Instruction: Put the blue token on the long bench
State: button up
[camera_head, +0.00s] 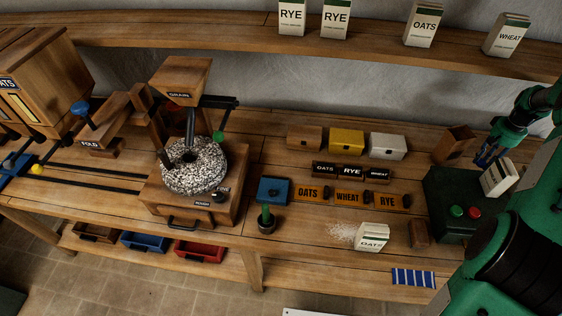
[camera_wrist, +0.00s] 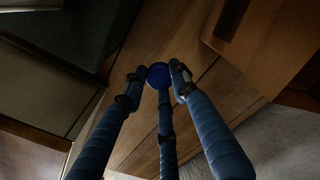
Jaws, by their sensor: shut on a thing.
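My gripper (camera_head: 485,158) is at the right of the head view, just behind the dark green box and near an open wooden box. In the wrist view my gripper (camera_wrist: 158,76) has its fingers shut on the round blue token (camera_wrist: 158,72), which sits between the fingertips. The token cannot be made out in the head view. The long wooden bench (camera_head: 300,248) runs across the head view. Its planks show beyond the token in the wrist view (camera_wrist: 130,150); the gap between token and bench is hard to judge.
The dark green box (camera_head: 443,198) with red and green buttons and a white carton (camera_head: 497,178) are near my gripper. The open wooden box (camera_head: 455,145) stands beside it. A stone mill (camera_head: 195,170), labelled blocks and an oats carton (camera_head: 372,237) occupy the bench. A shelf (camera_head: 380,40) runs above.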

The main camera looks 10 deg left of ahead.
jog(key=shift+f, duration=0.1)
jog(key=shift+f+b, duration=0.5)
jog(key=shift+f, duration=1.9)
jog(key=shift+f, duration=0.1)
jog(key=o, duration=0.8)
jog(key=shift+r+p, duration=0.5)
jog(key=shift+r, duration=2.35)
jog(key=shift+r, duration=0.1)
